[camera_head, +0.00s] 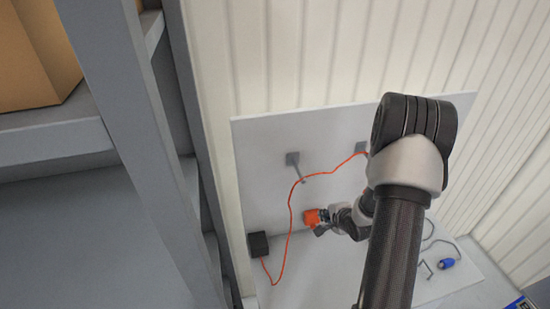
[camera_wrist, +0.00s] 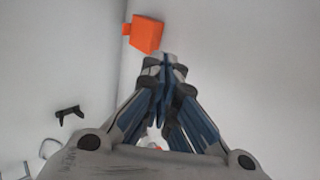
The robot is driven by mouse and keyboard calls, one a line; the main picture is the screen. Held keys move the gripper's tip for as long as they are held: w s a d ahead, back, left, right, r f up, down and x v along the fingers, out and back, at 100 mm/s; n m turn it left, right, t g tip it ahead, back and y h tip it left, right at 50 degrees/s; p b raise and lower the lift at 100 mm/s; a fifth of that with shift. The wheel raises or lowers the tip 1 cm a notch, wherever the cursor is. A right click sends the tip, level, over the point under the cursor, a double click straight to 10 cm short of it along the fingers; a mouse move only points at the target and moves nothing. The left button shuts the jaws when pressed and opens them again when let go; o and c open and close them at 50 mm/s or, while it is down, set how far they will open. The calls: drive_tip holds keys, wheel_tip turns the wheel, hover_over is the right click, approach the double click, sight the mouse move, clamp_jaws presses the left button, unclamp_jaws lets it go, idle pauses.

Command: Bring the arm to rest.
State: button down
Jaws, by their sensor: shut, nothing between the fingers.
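My gripper (camera_wrist: 166,62) is shut and empty in the wrist view, its fingertips together. In the head view my gripper (camera_head: 322,229) is low in front of the pale board (camera_head: 262,150). An orange block (camera_wrist: 147,34) lies just beyond the fingertips in the wrist view, and appears apart from them. The orange block (camera_head: 311,217) also shows in the head view, beside the gripper. My arm hides part of the board's right side.
An orange cable (camera_head: 290,222) runs from a black box (camera_head: 258,244) past a peg (camera_head: 298,168) to another mount (camera_head: 361,147). A blue plug (camera_head: 447,264) lies at lower right. Grey shelving (camera_head: 140,130) with a cardboard box (camera_head: 35,55) stands at left.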

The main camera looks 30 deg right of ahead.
drive_tip(key=s+a+r+n+g+h+b, duration=0.1)
drive_tip(key=a+r+n+g+b, duration=0.1)
drive_tip(key=a+r+n+b, duration=0.9)
drive_tip(key=s+a+n+g+y+b, duration=0.2)
drive_tip(key=s+a+n+b, duration=0.6)
drive_tip(key=s+a, duration=1.1)
drive_tip(key=shift+s+r+n+y, duration=0.15)
drive_tip(key=shift+s+n+y, duration=0.35)
drive_tip(key=shift+s+n, duration=0.3)
drive_tip(key=shift+w, duration=0.15)
